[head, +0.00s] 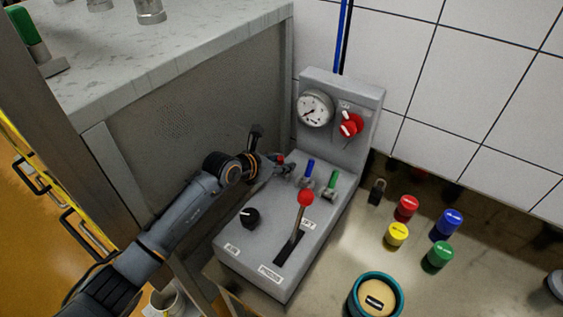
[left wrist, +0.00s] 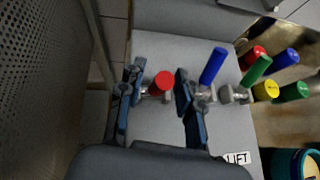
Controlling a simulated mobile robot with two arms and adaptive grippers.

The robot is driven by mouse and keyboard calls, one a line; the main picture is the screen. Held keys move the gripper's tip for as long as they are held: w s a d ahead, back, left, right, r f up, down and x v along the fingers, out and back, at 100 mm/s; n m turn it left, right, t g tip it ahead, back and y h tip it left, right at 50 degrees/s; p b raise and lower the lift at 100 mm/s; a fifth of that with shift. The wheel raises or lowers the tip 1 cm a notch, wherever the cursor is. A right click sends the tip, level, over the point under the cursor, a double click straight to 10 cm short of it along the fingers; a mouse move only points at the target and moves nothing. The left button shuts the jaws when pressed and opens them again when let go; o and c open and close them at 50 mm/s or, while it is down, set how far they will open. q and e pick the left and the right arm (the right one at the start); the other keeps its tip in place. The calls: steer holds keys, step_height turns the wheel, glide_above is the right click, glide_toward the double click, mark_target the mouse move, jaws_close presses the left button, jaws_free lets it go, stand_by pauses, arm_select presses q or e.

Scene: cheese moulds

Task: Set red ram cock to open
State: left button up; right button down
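The red ram cock (head: 281,159) is the leftmost of three cocks on top of the grey control box. In the left wrist view its red handle (left wrist: 163,82) shows nearly end-on above a metal body. My left gripper (head: 284,168) is at this cock and partly hides it. In the left wrist view the gripper (left wrist: 160,70) is open, with one finger on each side of the red cock and gaps beside the handle. The blue cock (left wrist: 212,67) is just right of the right finger, and the green cock (left wrist: 255,72) is further right. My right gripper is not in view.
The grey box (head: 240,262) carries a red-knobbed lever (head: 305,198), a black knob (head: 249,218), a gauge (head: 315,108) and a red dial (head: 350,125). A perforated metal panel (head: 190,130) stands close on the left. Coloured caps (head: 397,235) and a round mould (head: 364,301) are at right.

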arm_select(q)
steer(key=v, duration=1.2)
stand_by(0.3)
